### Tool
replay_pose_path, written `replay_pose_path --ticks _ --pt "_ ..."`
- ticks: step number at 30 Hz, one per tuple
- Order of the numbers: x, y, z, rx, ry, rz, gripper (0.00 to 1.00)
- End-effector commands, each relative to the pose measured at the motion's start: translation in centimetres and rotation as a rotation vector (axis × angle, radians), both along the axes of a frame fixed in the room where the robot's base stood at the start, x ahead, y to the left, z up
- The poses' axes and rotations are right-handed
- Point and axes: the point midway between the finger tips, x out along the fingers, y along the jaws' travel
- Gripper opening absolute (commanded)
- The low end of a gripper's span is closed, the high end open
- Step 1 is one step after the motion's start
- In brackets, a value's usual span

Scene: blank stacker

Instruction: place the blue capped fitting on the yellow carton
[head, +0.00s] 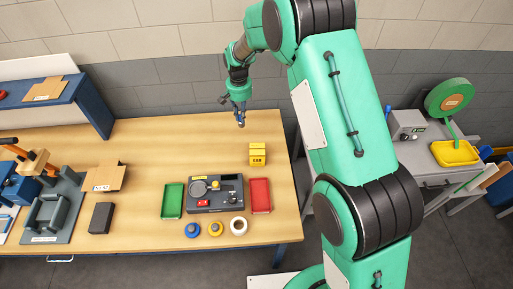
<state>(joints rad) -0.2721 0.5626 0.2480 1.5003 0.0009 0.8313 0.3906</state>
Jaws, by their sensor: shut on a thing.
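My gripper (239,113) hangs above the back part of the wooden table, pointing down.
A grey device (215,192) stands between a green tray (173,201) and a red tray (260,196). An open cardboard box (105,178) and a dark block (101,218) are left.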

Motion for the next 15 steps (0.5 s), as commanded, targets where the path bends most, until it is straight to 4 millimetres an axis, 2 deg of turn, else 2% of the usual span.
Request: replay_pose_path --ticks 15 --pt "-10.2 -4.0 2.3 0.002 0.0 -0.031 0.0"
